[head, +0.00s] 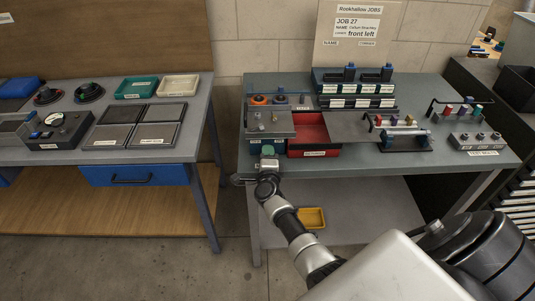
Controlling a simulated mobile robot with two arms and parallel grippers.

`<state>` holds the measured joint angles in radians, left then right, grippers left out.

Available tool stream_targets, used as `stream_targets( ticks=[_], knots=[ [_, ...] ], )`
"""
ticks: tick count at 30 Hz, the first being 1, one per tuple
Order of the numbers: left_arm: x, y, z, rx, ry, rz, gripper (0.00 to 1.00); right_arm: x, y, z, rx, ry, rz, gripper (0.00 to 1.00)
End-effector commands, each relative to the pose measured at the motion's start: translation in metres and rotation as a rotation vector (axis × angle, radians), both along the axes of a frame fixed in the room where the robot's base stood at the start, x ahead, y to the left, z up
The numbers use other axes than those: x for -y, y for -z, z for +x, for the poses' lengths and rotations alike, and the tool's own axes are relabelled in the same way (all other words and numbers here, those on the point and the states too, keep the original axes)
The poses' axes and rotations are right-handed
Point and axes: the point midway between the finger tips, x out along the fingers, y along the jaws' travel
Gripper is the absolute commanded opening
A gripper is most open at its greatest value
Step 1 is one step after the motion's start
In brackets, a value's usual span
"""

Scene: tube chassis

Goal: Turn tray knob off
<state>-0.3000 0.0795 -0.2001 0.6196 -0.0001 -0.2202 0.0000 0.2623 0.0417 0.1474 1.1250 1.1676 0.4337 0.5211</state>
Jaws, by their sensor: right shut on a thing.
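My right gripper (268,160) is at the front left of the right-hand bench, low against the blue front (254,146) of a grey-topped unit (266,122). It is shut on a small part there, by its place most likely the tray knob, which the jaws largely hide. A small green patch shows at the jaws. How far the knob is turned cannot be told. A red open tray (312,127) with a labelled front sits just right of the gripper. My left gripper is not in view.
The right bench (455,167) also carries a rack of blue-and-black bins (355,90), a tube fixture (405,140) and a knobbed box (476,142). A yellow tray (312,218) lies on the shelf below. A second bench (190,148) with a blue drawer (130,174) stands left, across a gap.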

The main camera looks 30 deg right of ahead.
Motion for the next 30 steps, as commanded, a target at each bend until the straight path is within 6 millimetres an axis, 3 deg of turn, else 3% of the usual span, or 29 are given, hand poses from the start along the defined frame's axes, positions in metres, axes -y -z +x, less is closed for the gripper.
stream_targets(
  ticks=[13,14,18,30],
  knots=[
    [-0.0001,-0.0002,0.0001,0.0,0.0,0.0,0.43,-0.0009,0.0022,-0.0006,-0.009,-0.001,-0.006,0.04],
    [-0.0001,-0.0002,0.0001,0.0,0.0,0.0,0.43,-0.0009,0.0022,-0.0006,-0.008,-0.001,-0.006,0.33],
    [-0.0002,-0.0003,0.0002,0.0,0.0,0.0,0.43,-0.0006,0.0016,-0.0004,-0.007,-0.001,-0.006,0.54],
    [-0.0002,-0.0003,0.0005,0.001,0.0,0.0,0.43,-0.0019,0.0014,-0.0002,-0.007,-0.001,-0.005,0.54]
  ],
)
